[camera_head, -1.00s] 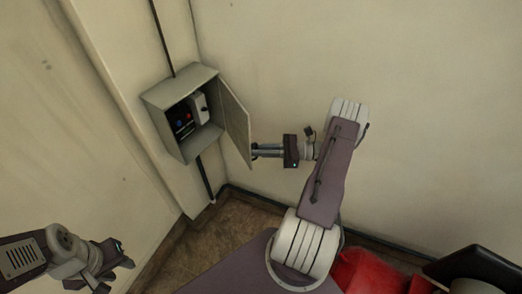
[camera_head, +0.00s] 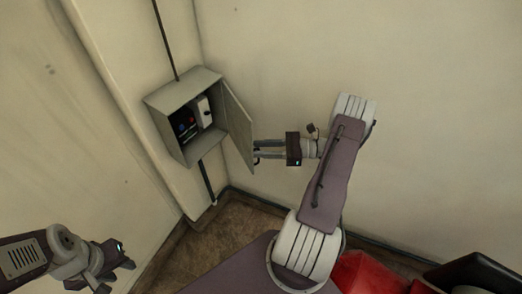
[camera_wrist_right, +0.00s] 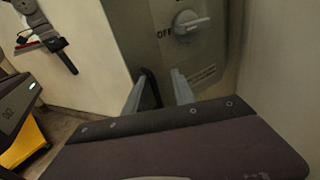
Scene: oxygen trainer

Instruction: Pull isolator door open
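The grey isolator box (camera_head: 182,88) is fixed to the wall corner in the head view. Its door (camera_head: 238,125) stands wide open on the right side, showing the switches inside. My right gripper (camera_head: 256,149) is at the door's outer face near its free edge. In the right wrist view, its two fingers (camera_wrist_right: 157,90) are apart, with the dark door handle (camera_wrist_right: 150,88) between them, closer to the left finger. A grey knob (camera_wrist_right: 187,24) marked OFF is on the door's face. My left gripper (camera_head: 122,268) is low at the left, away from the box; its finger opening is unclear.
A dark cable or conduit (camera_head: 166,40) runs down the wall above the box and continues below it. A red object (camera_head: 365,275) and a black one (camera_head: 478,272) are at the lower right. The wall right of the door is clear.

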